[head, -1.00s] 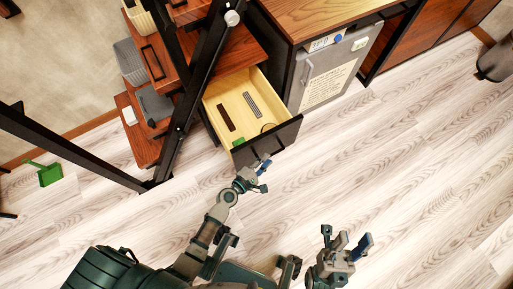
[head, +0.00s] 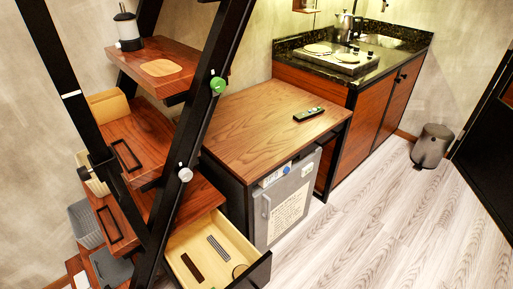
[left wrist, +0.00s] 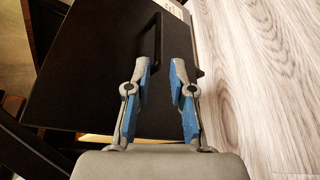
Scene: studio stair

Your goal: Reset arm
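My left gripper (left wrist: 163,72) shows in the left wrist view with its blue-padded fingers apart and nothing between them. It is in front of the black drawer front (left wrist: 90,65), whose dark handle (left wrist: 157,40) lies just beyond the fingertips. I cannot tell whether the fingers touch it. In the head view the pale wooden drawer (head: 192,238) stands pulled open under the stair, at the bottom edge. It holds a dark slotted strip, a grey strip and a round item. Neither of my grippers shows in the head view, and my right gripper is out of sight.
The stair's black rail (head: 185,150) and wooden treads (head: 190,205) stand at left. A wooden-topped cabinet (head: 265,125) carries a remote (head: 308,114), with a small grey fridge (head: 285,205) below. A kitchen counter (head: 395,65) and a bin (head: 432,146) are farther back. Floor at right is clear.

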